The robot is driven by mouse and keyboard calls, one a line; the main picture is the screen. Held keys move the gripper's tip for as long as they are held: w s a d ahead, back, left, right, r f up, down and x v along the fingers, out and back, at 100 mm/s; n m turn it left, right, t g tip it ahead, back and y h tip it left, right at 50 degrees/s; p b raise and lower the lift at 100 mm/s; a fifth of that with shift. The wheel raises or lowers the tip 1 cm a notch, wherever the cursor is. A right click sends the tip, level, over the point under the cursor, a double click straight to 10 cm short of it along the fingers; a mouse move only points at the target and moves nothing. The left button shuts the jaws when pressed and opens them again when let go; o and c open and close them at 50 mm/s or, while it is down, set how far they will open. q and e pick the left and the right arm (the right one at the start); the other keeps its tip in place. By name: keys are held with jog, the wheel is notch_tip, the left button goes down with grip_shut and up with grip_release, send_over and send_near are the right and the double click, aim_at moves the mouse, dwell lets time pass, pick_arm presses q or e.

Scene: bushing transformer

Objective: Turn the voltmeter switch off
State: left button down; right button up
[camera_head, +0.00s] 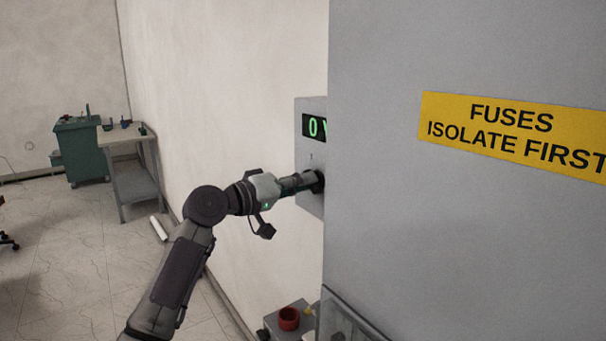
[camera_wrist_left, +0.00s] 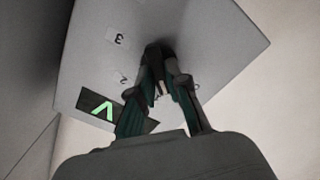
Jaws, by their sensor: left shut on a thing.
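The voltmeter panel (camera_head: 303,149) is a grey box on the wall, partly hidden by the large grey cabinet. In the left wrist view the panel (camera_wrist_left: 212,50) appears tilted, with a green "V" on the display (camera_wrist_left: 101,108). Small number labels stand around a dark switch knob (camera_wrist_left: 156,52). My left gripper (camera_head: 318,181) reaches the panel below the display and is shut on the knob. The fingers (camera_wrist_left: 158,85) hide much of it, so its exact setting is unclear. My right gripper is out of view.
The large grey cabinet (camera_head: 450,240) with a yellow "FUSES ISOLATE FIRST" label (camera_head: 520,130) fills the right side, close to my left gripper. A green cabinet (camera_head: 82,150) and table (camera_head: 132,180) are far left.

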pick_arm(q)
jog(key=shift+n+p, duration=3.25)
jog(key=shift+n, duration=0.65)
jog(key=shift+f, duration=0.1)
jog(key=c, duration=1.2)
grip_release()
jog(key=shift+o, duration=0.3)
jog(key=shift+a, duration=0.15)
jog(key=v, duration=1.1)
jog(key=shift+s+a, duration=0.25)
jog(key=shift+a, duration=0.05)
